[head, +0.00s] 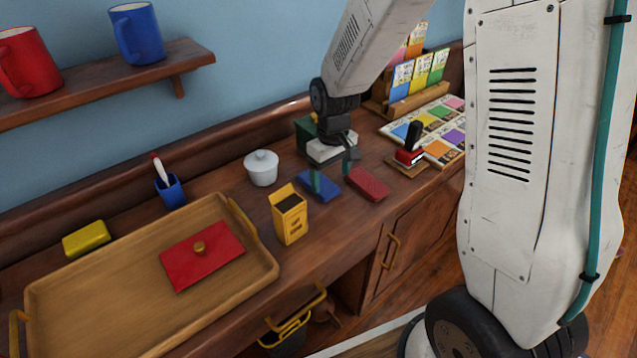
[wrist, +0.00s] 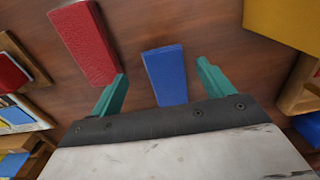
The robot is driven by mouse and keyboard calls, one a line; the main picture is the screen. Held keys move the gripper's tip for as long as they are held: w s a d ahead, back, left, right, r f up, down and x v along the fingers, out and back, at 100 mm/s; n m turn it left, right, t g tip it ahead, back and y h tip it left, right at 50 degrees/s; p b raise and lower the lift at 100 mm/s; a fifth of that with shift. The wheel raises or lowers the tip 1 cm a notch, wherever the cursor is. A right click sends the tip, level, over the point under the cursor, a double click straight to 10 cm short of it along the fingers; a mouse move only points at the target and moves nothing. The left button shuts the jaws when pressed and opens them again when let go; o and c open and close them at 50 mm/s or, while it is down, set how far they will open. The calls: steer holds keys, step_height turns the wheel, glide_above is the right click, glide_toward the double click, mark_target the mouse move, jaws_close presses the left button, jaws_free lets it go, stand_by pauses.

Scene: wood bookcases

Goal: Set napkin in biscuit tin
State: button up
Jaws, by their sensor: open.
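A blue flat block (head: 318,184) and a red flat block (head: 367,183) lie side by side on the wooden counter; either could be the folded napkin, and I cannot tell which. A yellow upright box (head: 289,216) with a dark top stands left of the blue block and may be the biscuit tin. My gripper (head: 333,170) is open and points down above the blue block. In the wrist view, the blue block (wrist: 165,72) shows between the green fingers of my gripper (wrist: 161,70), with the red block (wrist: 86,42) left of them.
A wooden tray (head: 110,262) holds a red panel (head: 203,262) with a knob. A white lidded pot (head: 261,170), a blue pen cup (head: 170,192) and a yellow block (head: 86,239) stand toward the back. A red stamp (head: 408,156) and colored cards (head: 430,125) lie right.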

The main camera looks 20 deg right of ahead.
mark_target(330, 190)
steer(key=shift+s+a+f, duration=0.1)
steer(key=shift+f, duration=0.85)
steer(key=shift+s+a+f, duration=0.1)
steer(key=shift+f, duration=0.85)
steer(key=c, duration=1.1)
steer(key=shift+w, duration=0.1)
steer(key=shift+c, duration=0.2)
